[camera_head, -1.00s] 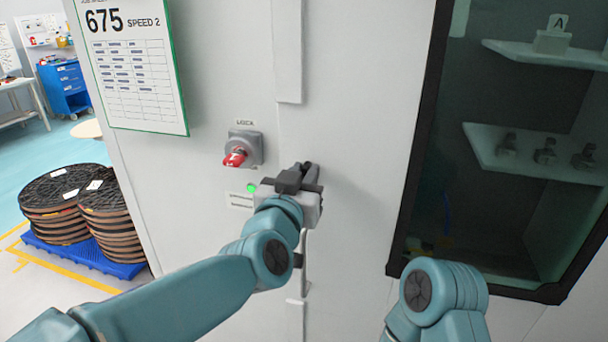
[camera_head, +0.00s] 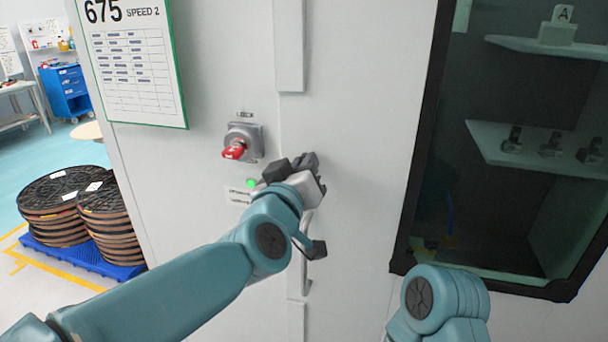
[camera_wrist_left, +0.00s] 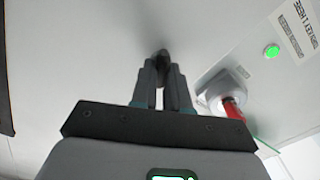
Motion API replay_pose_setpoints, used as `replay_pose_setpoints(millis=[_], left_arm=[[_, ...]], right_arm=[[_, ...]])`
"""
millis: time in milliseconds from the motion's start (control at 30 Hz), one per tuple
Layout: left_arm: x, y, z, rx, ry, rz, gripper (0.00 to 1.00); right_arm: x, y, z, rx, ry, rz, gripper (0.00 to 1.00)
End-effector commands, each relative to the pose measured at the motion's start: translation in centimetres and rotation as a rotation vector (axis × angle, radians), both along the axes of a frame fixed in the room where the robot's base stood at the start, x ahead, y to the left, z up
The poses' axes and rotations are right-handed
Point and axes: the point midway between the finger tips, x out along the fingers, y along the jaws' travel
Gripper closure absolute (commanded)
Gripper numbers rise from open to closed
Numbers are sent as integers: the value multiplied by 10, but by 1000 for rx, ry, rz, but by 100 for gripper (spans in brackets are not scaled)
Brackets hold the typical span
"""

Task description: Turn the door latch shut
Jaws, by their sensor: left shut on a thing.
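The door latch (camera_wrist_left: 163,56) shows in the left wrist view as a small dark piece between the fingertips of my left gripper (camera_wrist_left: 161,72). In the head view my left gripper (camera_head: 308,162) is against the white door just right of the seam, shut on the latch. The gripper hides the latch there, so I cannot tell its angle. My gripper body is tilted, turned about the wrist. My right gripper is out of view; only part of my right arm shows at the bottom right.
A red lock switch (camera_head: 235,149) on a grey plate and a green light (camera_head: 251,183) sit left of my gripper. A door handle (camera_head: 308,262) is below it. A dark framed window (camera_head: 500,215) is to the right. Stacked reels (camera_head: 62,198) stand on a blue pallet at left.

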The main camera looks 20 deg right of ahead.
Motion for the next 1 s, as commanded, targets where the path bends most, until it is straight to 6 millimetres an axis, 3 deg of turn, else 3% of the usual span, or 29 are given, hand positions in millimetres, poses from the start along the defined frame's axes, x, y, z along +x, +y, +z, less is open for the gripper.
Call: replay_pose_setpoints(millis=[1000], left_arm=[[0,1,-4,-766,519,-5,100]], right_arm=[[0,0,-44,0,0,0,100]])
